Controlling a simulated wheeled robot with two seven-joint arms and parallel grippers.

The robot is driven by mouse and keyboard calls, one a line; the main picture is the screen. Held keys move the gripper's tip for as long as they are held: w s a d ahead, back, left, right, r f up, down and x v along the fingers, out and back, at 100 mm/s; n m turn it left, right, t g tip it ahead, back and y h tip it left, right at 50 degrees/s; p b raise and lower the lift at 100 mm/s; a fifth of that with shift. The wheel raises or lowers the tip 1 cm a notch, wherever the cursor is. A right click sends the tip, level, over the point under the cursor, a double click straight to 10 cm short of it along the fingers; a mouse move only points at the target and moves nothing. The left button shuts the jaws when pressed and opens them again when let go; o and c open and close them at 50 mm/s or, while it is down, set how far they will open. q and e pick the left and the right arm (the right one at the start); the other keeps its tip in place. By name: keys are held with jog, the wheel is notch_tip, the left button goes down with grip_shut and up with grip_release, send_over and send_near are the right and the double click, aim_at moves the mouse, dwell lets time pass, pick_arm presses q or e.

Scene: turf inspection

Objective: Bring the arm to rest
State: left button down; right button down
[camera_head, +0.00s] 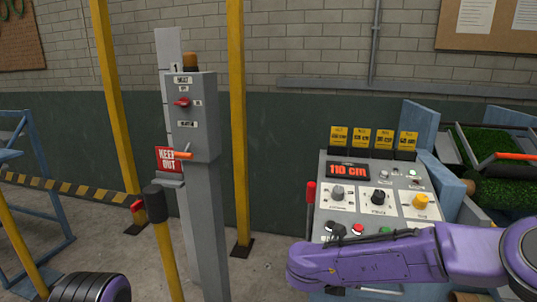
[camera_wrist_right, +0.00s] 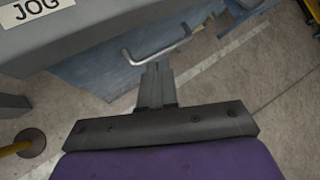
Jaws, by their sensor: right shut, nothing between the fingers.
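My right arm (camera_head: 370,258), purple, comes in from the right in the head view and crosses in front of the lower part of the control console (camera_head: 375,185). Its gripper is not clear in that view. In the right wrist view my right gripper (camera_wrist_right: 156,85) shows dark fingers together, with nothing between them. Bare floor and a metal bar handle (camera_wrist_right: 158,55) on a blue panel show beyond the fingers. A dark rounded part with purple, likely mine, shows at the bottom left of the head view. My left gripper is not in view.
A grey post with a switch box (camera_head: 190,115) and a keep-out sign (camera_head: 168,160) stands left of centre, between yellow posts (camera_head: 238,130). A blue frame (camera_head: 30,190) is at the left. Turf rolls (camera_head: 505,190) lie at the right. Floor shows between the post and console.

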jog(key=s+d+f+n+t+y, duration=0.1)
jog(key=s+d+f+n+t, duration=0.1)
jog(key=s+f+n, duration=0.65)
jog(key=s+d+f+n+t+y, duration=0.1)
jog(key=s+d+f+n, duration=0.15)
jog(key=f+n, duration=1)
jog(key=s+d+f+n+g+y, duration=0.1)
jog(key=s+f+n, duration=0.2)
jog(key=s, duration=0.4)
jog(key=s+d+f+n+g+y, duration=0.1)
jog(key=s+d+f+n+g, duration=0.1)
jog(key=s+n, duration=0.4)
jog(key=s+d+f+n+g+y, duration=0.1)
jog(key=s+n, duration=0.4)
jog(key=s, duration=0.5)
notch_tip(320, 180, down, 3)
jog(key=shift+d+r+g+y, duration=0.15)
jog(key=shift+d+g+y, duration=0.2)
jog(key=shift+d, duration=0.35)
jog(key=shift+w, duration=0.1)
